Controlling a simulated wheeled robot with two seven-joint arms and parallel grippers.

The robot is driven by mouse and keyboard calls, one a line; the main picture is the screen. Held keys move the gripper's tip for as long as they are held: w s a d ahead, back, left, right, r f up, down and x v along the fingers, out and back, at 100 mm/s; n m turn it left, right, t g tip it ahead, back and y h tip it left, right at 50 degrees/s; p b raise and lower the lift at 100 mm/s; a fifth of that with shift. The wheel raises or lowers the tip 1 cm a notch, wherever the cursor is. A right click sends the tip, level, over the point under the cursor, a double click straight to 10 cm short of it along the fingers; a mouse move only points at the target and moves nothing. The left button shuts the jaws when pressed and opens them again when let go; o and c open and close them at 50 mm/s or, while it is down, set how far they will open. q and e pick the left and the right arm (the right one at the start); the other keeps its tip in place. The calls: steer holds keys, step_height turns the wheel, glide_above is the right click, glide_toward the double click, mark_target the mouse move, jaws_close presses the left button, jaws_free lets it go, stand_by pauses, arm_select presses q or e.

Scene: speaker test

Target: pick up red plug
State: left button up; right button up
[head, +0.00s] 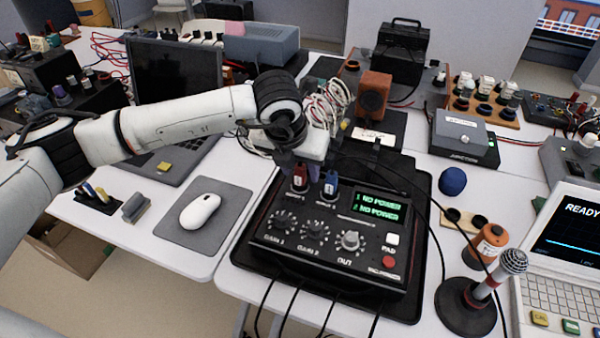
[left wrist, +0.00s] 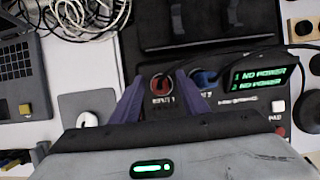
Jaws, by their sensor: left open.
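The red plug (head: 299,179) stands upright in the top of a black amplifier box (head: 275,258), at its back left. A blue plug (head: 330,185) stands just right of it. My left gripper (head: 300,166) is above and behind the red plug, its fingers partly hidden by my wrist. In the left wrist view, the red plug (left wrist: 162,86) appears between the two spread purple fingers (left wrist: 160,98). The blue plug (left wrist: 204,80) lies by the right finger. The left gripper is open and empty; I cannot tell its exact height over the plug. My right gripper does not show.
The box's display (head: 378,207) reads NO POWER. A microphone (head: 512,262) on a round stand and an orange cylinder (head: 491,241) stand to the right. A white mouse (head: 200,211) lies on a grey pad at left. Cables (head: 325,108) bunch behind my gripper.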

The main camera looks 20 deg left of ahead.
arm_select(q)
jaws_close()
